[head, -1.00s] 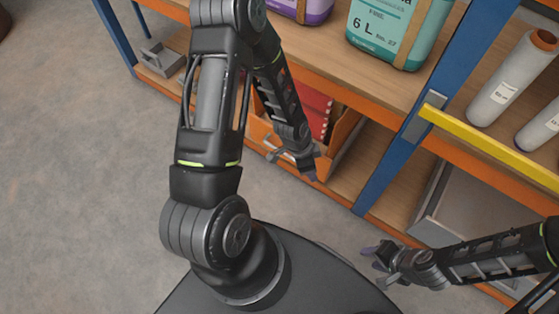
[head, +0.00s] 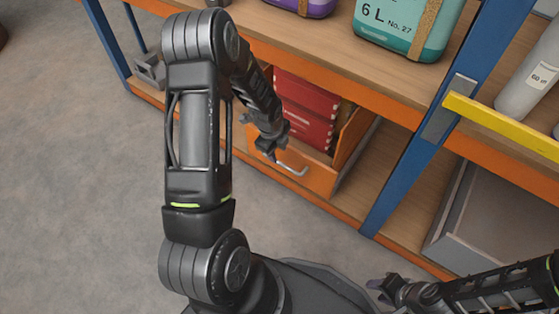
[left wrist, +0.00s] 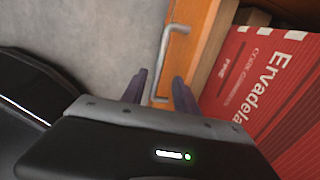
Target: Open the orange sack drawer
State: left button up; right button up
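The orange sack drawer (head: 318,178) stands pulled out of the lower shelf bay, with red sacks (head: 305,105) lying inside. Its metal bar handle (head: 293,170) is on the front panel. My left gripper (head: 262,143) is at the left end of the drawer front, beside the handle. In the left wrist view the gripper's two fingers (left wrist: 158,90) are apart, with the handle (left wrist: 164,55) ahead of and near the gap between them; it is not gripped. The orange front and a red sack (left wrist: 265,85) also show there. My right gripper (head: 380,287) is low at the right, away from the drawer; its fingers are unclear.
A blue upright (head: 420,150) stands right of the drawer, with a yellow bar (head: 500,122) near it. A grey bin (head: 475,215) is in the bay to the right. Teal and purple containers stand on the shelf above. Floor at the left is clear.

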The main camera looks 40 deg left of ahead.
aim_at(280, 163)
pick_arm(q)
jog(key=f+b, duration=0.1)
jog(key=f, duration=0.2)
jog(key=w+f+b, duration=0.1)
jog(key=f, duration=0.3)
jog(key=shift+w, duration=0.2)
jog(key=shift+r, duration=0.1)
jog(key=shift+c, duration=0.3)
grip_shut()
dwell(0.7)
